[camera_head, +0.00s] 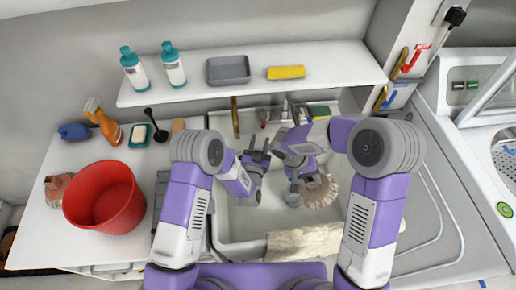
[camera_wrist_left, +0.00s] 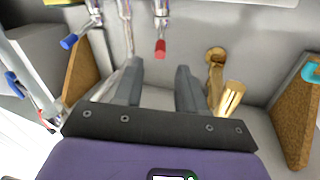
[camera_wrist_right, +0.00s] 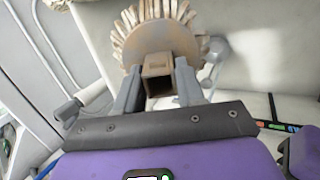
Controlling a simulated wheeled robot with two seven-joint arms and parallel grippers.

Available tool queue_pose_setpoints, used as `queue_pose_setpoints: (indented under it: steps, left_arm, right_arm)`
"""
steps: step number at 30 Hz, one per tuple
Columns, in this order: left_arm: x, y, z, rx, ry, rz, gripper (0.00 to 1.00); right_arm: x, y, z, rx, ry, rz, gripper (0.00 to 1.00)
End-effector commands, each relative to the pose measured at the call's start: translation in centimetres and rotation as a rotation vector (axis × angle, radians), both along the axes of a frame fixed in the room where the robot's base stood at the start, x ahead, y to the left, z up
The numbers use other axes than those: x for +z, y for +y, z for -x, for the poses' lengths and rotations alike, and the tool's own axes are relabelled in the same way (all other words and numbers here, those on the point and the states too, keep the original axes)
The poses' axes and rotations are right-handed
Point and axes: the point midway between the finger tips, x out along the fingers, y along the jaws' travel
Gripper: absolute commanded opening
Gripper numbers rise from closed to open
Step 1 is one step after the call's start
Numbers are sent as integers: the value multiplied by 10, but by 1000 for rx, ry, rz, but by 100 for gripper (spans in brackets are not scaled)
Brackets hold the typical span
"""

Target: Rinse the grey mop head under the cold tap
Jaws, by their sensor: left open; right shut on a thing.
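The mop head (camera_head: 322,192), a round beige-grey fringe, is low in the sink basin (camera_head: 240,222). In the right wrist view its fringe (camera_wrist_right: 150,30) fans out around a square brown socket (camera_wrist_right: 158,75). My right gripper (camera_wrist_right: 157,85) is shut on that socket. My left gripper (camera_head: 257,152) is open and empty, left of the mop head, pointing toward the taps at the back. In the left wrist view a blue-handled tap (camera_wrist_left: 69,41) is left of the left gripper's fingers (camera_wrist_left: 160,85), and a red-handled tap (camera_wrist_left: 160,48) is beyond them. I cannot tell whether water runs.
A red bucket (camera_head: 105,197), an orange spray bottle (camera_head: 103,122) and a green-rimmed dish (camera_head: 139,135) stand on the left counter. A shelf (camera_head: 210,92) with bottles is above the sink. A pale cloth (camera_head: 303,241) hangs over the front rim. A washing machine is at right.

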Motion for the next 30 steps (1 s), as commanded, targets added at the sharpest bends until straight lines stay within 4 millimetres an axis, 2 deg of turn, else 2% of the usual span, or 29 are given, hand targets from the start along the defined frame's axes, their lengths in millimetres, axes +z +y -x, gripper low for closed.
queue_pose_setpoints:
  steps: [3,7,20,23,25,30]
  left_arm:
    - [0,3,18,-2,2,0,40]
    - [0,5,29,-1,-1,0,40]
    - [2,6,33,0,-1,0,40]
    - [11,6,33,0,-1,0,40]
    - [24,6,33,0,-1,0,40]
    - [64,6,33,0,-2,0,40]
  right_arm:
    - [2,0,0,0,0,0,0]
    - [3,0,0,0,0,0,0]
    - [5,0,0,0,-1,0,0]
    - [17,0,-1,0,-2,1,0]
    - [33,0,-1,1,-3,1,0]
    - [85,0,-1,0,-4,2,0]
